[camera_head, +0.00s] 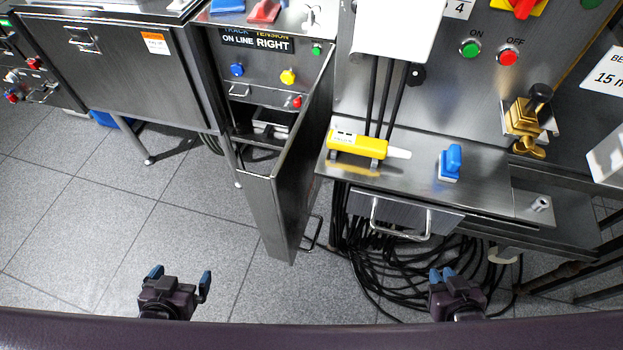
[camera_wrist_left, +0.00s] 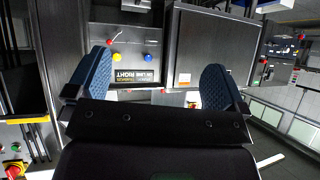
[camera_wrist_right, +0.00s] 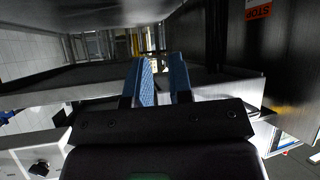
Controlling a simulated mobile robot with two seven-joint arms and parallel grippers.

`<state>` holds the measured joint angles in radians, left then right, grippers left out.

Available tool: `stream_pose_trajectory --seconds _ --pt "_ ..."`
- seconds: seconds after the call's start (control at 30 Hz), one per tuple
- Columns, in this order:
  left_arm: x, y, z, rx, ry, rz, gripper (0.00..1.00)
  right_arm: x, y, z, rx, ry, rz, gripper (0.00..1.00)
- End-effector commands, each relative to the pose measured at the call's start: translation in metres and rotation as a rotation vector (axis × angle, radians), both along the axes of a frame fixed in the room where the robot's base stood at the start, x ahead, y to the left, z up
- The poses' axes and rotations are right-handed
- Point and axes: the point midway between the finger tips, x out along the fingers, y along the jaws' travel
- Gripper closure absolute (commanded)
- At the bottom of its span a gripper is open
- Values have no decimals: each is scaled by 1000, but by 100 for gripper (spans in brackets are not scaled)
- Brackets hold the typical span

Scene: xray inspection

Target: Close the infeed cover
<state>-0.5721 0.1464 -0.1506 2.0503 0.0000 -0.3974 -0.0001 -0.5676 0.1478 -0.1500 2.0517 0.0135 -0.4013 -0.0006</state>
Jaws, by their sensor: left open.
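No part is labelled as the infeed cover. A tall grey metal panel (camera_head: 283,175) stands swung out from the right side of the cabinet marked ON LINE RIGHT (camera_head: 262,41), leaving the cabinet's lower shelf exposed. I cannot tell whether this panel is the cover. My left gripper (camera_head: 180,278) is open and empty over the floor, left of and nearer than the panel; its spread fingers also show in the left wrist view (camera_wrist_left: 158,88). My right gripper (camera_head: 442,274) is right of the panel, nearer than the drawer; its fingers are close together with a narrow empty gap in the right wrist view (camera_wrist_right: 162,82).
A worktop holds a yellow handheld tool (camera_head: 357,144) and a blue-handled stamp (camera_head: 450,163). Below it are a drawer (camera_head: 405,218) with a handle and a tangle of black cables (camera_head: 385,270). A closed grey cabinet (camera_head: 115,70) stands at left. Floor tiles (camera_head: 95,215) at left are clear.

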Motion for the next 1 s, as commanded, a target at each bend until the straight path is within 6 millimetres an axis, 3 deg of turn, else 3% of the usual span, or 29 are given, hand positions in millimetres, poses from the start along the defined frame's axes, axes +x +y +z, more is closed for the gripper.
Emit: stream_pose_trajectory --seconds 0.03,0.13,0.5,1.0 --pt "-2 0 -5 1 7 0 1 3 2 -3 17 3 3 88" --pt "-5 1 -15 5 20 -3 1 13 8 -13 89 17 11 100" --pt "1 -1 -44 29 29 -35 1 66 60 -47 558 143 102 100" --pt "1 -3 -81 57 69 -66 1 110 125 -51 1139 387 294 100"
